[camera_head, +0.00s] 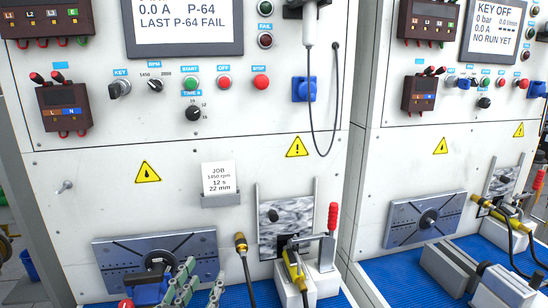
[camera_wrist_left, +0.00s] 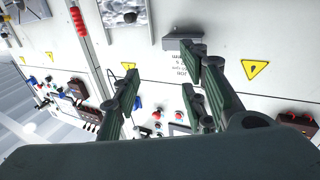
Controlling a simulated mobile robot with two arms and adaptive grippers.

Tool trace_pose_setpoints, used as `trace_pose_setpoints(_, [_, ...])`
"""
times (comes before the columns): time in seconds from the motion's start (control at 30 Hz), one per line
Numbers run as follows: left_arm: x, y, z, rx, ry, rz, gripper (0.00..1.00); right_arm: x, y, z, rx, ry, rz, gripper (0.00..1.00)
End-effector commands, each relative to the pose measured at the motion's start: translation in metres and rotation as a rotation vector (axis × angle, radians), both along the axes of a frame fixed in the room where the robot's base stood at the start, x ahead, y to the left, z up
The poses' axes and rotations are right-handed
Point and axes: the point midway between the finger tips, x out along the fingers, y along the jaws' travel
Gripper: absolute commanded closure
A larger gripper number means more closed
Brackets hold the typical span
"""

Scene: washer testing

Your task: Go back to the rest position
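My left gripper (camera_head: 201,281) shows at the bottom of the head view, in front of the left machine's lower plate. Its green-grey fingers stand apart. In the left wrist view the fingers (camera_wrist_left: 163,92) are also spread, with nothing held between them; the machine panel shows beyond. My right gripper is not in view.
The left test machine (camera_head: 100,185) stands before me, its screen (camera_head: 183,22) reading "LAST P-64 FAIL". A steel plate (camera_head: 112,250), a brass-tipped hose (camera_head: 241,245) and a red-handled clamp (camera_head: 333,218) are near the gripper. A second machine (camera_head: 385,160) stands at right. Blue mat (camera_head: 385,275) lies below.

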Motion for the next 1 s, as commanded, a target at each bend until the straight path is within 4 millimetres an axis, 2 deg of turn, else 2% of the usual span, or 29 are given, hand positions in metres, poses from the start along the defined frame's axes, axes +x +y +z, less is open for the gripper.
trace_pose_setpoints(0.03, [-0.012, 0.015, -0.037, 0.01, 0.128, 0.058, 0.61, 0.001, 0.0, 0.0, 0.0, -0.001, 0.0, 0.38])
trace_pose_setpoints(0.1, [-0.032, 0.033, -0.083, 0.044, 0.299, 0.116, 0.61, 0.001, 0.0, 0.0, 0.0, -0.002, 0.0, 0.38])
trace_pose_setpoints(0.2, [-0.073, 0.051, -0.144, 0.098, 0.539, 0.158, 0.61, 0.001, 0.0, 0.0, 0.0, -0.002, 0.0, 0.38])
trace_pose_setpoints(0.3, [-0.118, 0.06, -0.188, 0.145, 0.74, 0.16, 0.61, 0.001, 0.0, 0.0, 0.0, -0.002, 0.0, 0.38])
trace_pose_setpoints(0.4, [-0.158, 0.064, -0.218, 0.183, 0.9, 0.141, 0.61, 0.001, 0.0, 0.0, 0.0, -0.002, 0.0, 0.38])
trace_pose_setpoints(0.5, [-0.195, 0.065, -0.239, 0.211, 1.033, 0.111, 0.61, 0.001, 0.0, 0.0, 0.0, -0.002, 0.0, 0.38])
trace_pose_setpoints(0.73, [-0.275, 0.064, -0.267, 0.258, 1.286, 0.016, 0.61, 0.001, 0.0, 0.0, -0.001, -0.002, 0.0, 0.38])
trace_pose_setpoints(1.0, [-0.257, 0.061, -0.36, 0.267, 1.312, 0.011, 0.61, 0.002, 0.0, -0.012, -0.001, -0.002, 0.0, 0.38])
